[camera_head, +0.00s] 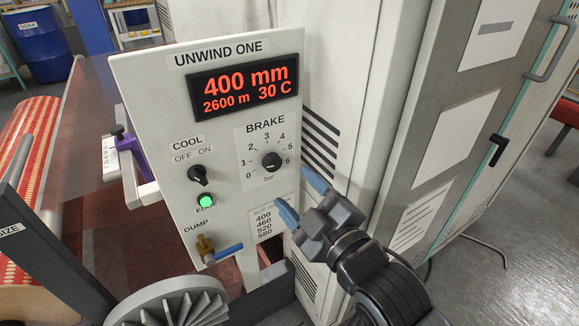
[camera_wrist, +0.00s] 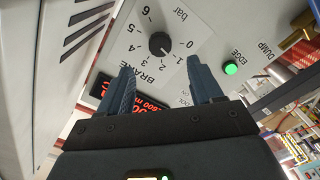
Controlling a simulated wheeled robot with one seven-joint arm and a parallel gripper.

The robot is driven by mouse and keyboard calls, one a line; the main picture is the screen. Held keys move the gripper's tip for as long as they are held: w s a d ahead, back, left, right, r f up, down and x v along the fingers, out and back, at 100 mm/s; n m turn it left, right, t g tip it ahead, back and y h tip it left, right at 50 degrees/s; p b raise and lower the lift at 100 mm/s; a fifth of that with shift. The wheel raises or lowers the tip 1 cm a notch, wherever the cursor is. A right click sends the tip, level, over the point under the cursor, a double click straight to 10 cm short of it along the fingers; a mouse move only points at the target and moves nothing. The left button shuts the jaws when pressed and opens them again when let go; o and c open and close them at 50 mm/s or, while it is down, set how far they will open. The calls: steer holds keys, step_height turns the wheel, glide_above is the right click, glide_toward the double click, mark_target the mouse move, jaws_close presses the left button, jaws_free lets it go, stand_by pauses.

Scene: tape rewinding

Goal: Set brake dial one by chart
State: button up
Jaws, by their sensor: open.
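The black BRAKE dial (camera_head: 271,161) is on the UNWIND ONE panel (camera_head: 150,90), on a white plate marked 0 to 6 bar. Its pointer seems to lie toward the low end; I cannot tell the exact mark. The red display (camera_head: 243,86) reads 400 mm, 2600 m, 30 C. A small chart (camera_head: 264,222) below lists 400, 460, 520, 580; the rest of its rows are hidden by a finger. My gripper (camera_head: 301,196) is open and empty, right of and below the dial. In the wrist view the dial (camera_wrist: 159,43) shows just beyond and between the fingertips (camera_wrist: 160,68).
The COOL switch (camera_head: 199,175), a lit green EDGE lamp (camera_head: 206,201) and the blue-handled DUMP valve (camera_head: 222,252) are on the panel's left. A grey cabinet (camera_head: 440,130) stands close on the right. A finned grey wheel (camera_head: 175,305) is below the panel.

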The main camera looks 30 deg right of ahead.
mark_target(274, 165)
steer(key=shift+w+f, duration=0.1)
steer(key=shift+w, duration=3.75)
steer(key=shift+c, duration=0.5)
steer(key=c, duration=0.9)
steer(key=shift+c, duration=0.2)
steer(key=m+p, duration=0.1)
steer(key=m, duration=0.3)
steer(key=shift+m, duration=0.3)
steer(key=shift+m+p, duration=0.35)
steer(key=shift+m, duration=1.25)
